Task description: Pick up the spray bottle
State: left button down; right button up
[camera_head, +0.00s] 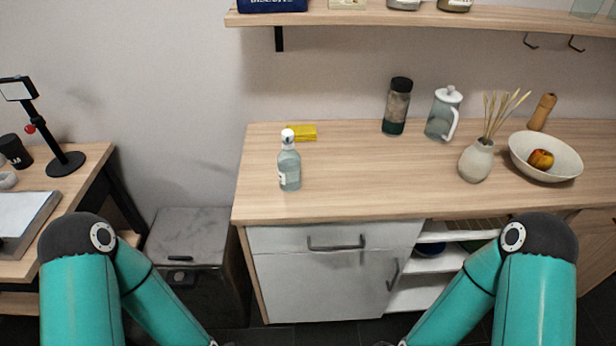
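The spray bottle (289,165) is a clear, pale bluish bottle with a white top and a small label. It stands upright on the left part of the wooden counter (350,185), near the front edge. My two teal arms come in from the lower left and lower right and point down toward the bottom middle of the view. Both grippers are below the bottom edge of the picture, so their fingers are hidden. Nothing of mine touches the bottle.
A yellow sponge (303,132) lies behind the bottle. A dark-lidded jar (397,107), a glass jug (443,114), a vase (476,160) and a white bowl (562,169) stand further right. A shelf (420,17) hangs above. The counter right of the bottle is clear.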

aim_at(287, 160)
jog(key=k, duration=0.4)
jog(key=u, duration=0.15)
jog(key=i, duration=0.9)
jog(key=u, duration=0.85)
jog(key=k, duration=0.6)
jog(key=z, duration=0.35)
jog(key=i, duration=0.45)
